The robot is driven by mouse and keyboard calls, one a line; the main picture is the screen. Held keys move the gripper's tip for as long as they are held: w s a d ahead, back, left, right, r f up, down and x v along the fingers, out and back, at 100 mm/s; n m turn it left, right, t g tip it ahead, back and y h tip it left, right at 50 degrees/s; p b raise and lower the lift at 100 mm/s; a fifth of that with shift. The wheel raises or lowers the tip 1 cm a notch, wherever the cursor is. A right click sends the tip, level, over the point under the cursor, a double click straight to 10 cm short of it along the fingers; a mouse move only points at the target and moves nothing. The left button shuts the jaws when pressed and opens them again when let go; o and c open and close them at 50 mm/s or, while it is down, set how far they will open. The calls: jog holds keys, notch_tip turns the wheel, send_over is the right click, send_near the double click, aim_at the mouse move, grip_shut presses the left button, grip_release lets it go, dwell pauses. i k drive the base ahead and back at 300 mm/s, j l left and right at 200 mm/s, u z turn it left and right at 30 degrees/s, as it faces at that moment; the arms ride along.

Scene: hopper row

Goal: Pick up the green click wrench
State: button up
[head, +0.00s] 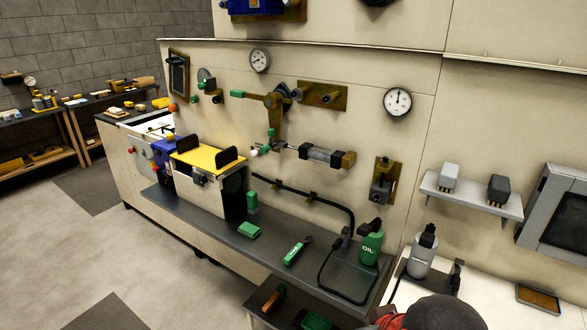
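A green-handled tool (295,252) with a pale label and a dark tip lies on the dark bench top, tilted towards the upper right. It looks like the green click wrench, but it is too small to be certain. No gripper holds it, and its whole length shows. My gripper is not visible; only a dark rounded part with some red beside it, likely my arm, shows at the bottom right edge.
A green box (249,230) and an upright green block (252,201) are left. A yellow-topped machine (209,158) stands farther left. A grey bottle (420,254) stands on the pale counter.

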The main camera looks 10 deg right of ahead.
aim_at(297, 248)
jog(key=i+j, duration=0.3)
jog(key=i, duration=0.2)
jog(key=i+j+u, duration=0.1)
jog(key=i+j, duration=0.25)
jog(key=i, duration=0.15)
jog(key=i+j, duration=0.3)
jog(key=i, duration=0.2)
jog(key=u, duration=0.05)
